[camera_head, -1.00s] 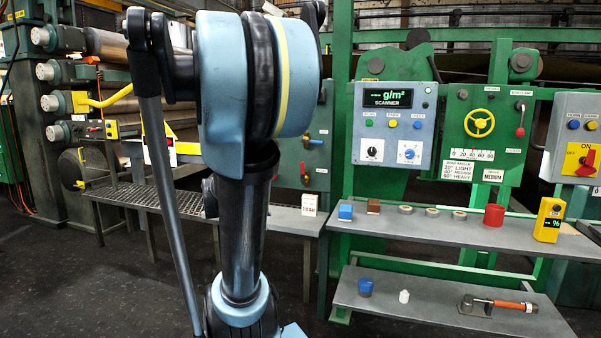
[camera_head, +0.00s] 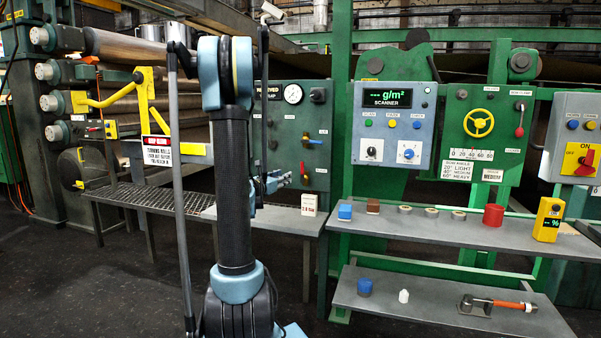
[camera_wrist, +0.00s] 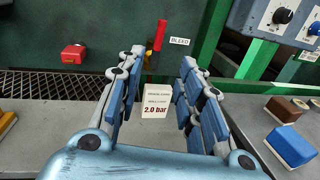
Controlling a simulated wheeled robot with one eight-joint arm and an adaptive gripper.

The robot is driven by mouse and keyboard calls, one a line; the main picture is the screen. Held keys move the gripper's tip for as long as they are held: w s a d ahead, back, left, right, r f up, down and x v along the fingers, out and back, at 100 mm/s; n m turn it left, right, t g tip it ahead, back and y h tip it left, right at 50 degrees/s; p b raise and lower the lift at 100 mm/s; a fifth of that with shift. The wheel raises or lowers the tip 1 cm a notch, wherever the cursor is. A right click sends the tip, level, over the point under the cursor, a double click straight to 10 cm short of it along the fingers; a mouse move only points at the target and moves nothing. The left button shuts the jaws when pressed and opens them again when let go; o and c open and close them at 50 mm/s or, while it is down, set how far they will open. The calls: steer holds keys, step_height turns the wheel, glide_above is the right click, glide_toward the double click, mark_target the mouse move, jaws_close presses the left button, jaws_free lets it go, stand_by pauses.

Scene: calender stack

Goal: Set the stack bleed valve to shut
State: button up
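The bleed valve's red lever shows at the lower right of the dark green panel (camera_head: 291,105) in the head view, as a small upright red handle (camera_head: 303,171). In the wrist view the lever (camera_wrist: 160,36) stands roughly vertical at the top, just left of the BLEED label (camera_wrist: 180,41). My gripper (camera_head: 285,180) is left of the lever in the head view, near the panel's lower part. In the wrist view my gripper (camera_wrist: 152,75) is open and empty, its two fingers wide apart, with the lever beyond the fingertips. I see no contact with it.
A white card (camera_wrist: 157,104) marked 2.0 bar stands on the grey bench between the fingers in the wrist view. A red block-like part (camera_wrist: 74,54) is on the panel at left. A blue-handled valve (camera_head: 312,141) sits above the lever. Blue (camera_wrist: 290,146) and brown blocks lie right.

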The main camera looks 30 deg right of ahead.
mark_target(302, 176)
steer(key=x, duration=1.7)
steer(key=shift+w+d+r, duration=0.15)
steer(key=shift+w+d, duration=0.1)
steer(key=shift+w, duration=0.05)
jaws_close()
